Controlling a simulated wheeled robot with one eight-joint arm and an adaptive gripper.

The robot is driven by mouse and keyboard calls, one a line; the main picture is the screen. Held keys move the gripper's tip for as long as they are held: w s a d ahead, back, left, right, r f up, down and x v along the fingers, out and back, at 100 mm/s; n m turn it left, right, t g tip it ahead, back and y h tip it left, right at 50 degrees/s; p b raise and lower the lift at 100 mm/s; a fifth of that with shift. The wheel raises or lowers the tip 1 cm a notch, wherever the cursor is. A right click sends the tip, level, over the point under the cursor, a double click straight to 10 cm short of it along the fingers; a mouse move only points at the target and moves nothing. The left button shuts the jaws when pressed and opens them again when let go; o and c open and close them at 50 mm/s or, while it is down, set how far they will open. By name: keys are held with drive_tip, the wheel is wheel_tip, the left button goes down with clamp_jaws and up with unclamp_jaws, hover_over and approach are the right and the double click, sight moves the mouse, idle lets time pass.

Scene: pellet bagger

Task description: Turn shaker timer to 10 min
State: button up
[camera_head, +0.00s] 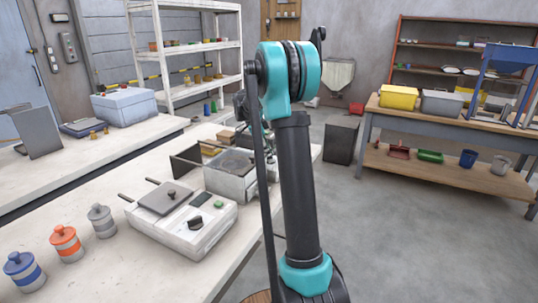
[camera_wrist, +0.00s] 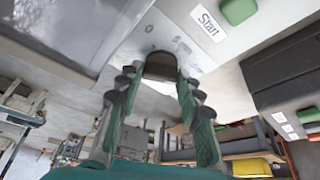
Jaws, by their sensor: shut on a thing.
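In the wrist view a dark round timer knob (camera_wrist: 161,65) sits on a pale panel (camera_wrist: 150,30) with faint dial marks. My gripper (camera_wrist: 159,77) has its two green-padded fingers on either side of the knob and is shut on it. The angle of the knob's pointer cannot be told. A "Start" label (camera_wrist: 208,22) and a green button (camera_wrist: 238,10) are to the right of the knob. In the head view a grey boxy machine (camera_head: 232,184) stands on the bench, partly behind my arm. My arm hides the knob there.
A white machine with a black knob (camera_head: 195,223) and a lidded plate (camera_head: 166,197) stands nearer on the bench (camera_head: 95,210). Grey, orange and blue-banded jars (camera_head: 66,243) stand at the front left. A dark bin (camera_head: 342,140) stands on the floor. The floor at right is clear.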

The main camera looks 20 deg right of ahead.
drive_tip(key=o, duration=1.2)
drive_tip(key=shift+c, duration=0.2)
drive_tip(key=v, duration=1.2)
